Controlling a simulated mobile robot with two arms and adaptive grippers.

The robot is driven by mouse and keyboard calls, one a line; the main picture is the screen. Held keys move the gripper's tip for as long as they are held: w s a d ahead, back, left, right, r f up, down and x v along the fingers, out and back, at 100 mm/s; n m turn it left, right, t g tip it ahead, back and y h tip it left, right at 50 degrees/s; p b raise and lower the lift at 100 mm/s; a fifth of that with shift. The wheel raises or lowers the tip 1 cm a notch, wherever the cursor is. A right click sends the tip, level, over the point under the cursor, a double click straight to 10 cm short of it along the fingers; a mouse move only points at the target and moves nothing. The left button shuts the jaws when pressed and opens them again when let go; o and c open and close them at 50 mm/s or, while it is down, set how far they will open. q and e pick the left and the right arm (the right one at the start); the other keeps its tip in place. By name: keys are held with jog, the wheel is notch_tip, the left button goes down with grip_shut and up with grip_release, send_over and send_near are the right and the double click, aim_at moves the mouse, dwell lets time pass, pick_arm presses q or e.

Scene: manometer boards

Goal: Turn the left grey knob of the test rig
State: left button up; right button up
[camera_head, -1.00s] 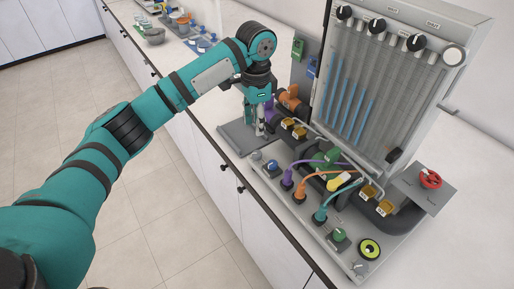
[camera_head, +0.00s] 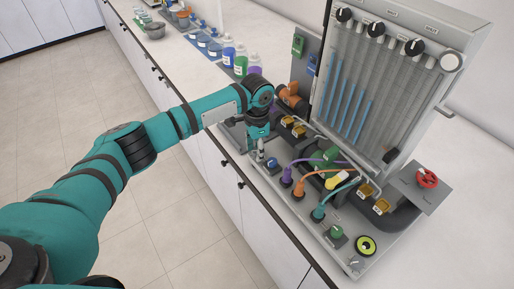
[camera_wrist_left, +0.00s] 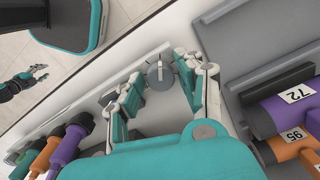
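The left grey knob (camera_wrist_left: 159,76) is a round grey disc with a raised grip bar, at the edge of the test rig (camera_head: 330,245). In the left wrist view it lies between the fingertips of my left gripper (camera_wrist_left: 162,74). The fingers stand apart on either side of it, and I cannot tell whether they touch it. In the head view my left gripper (camera_head: 259,152) points down at the rig's left corner and hides most of this knob. My right gripper (camera_wrist_left: 25,86) seems to show small and dark at the left edge of the wrist view.
The manometer board (camera_head: 375,95) rises behind.

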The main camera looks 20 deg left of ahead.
pick_arm(q)
jog(key=c, duration=0.4)
grip_shut()
pick_arm(e)
jog(key=shift+w+d+r, duration=0.1)
jog(key=shift+w+d, duration=0.05)
jog(key=shift+w, duration=0.55)
pick_arm(q)
jog(key=shift+m+p, duration=0.3)
pick_arm(e)
jog(key=shift+r, duration=0.2)
pick_arm(q)
jog(key=m+p, duration=0.1)
jog(key=m, duration=0.2)
jog(key=shift+r, duration=0.1)
jog(key=m+p, duration=0.1)
jog(key=m, duration=0.2)
jog(key=shift+m, duration=1.1)
pick_arm(e)
jog(key=shift+s+r, duration=0.2)
jog(key=shift+r, duration=1.05)
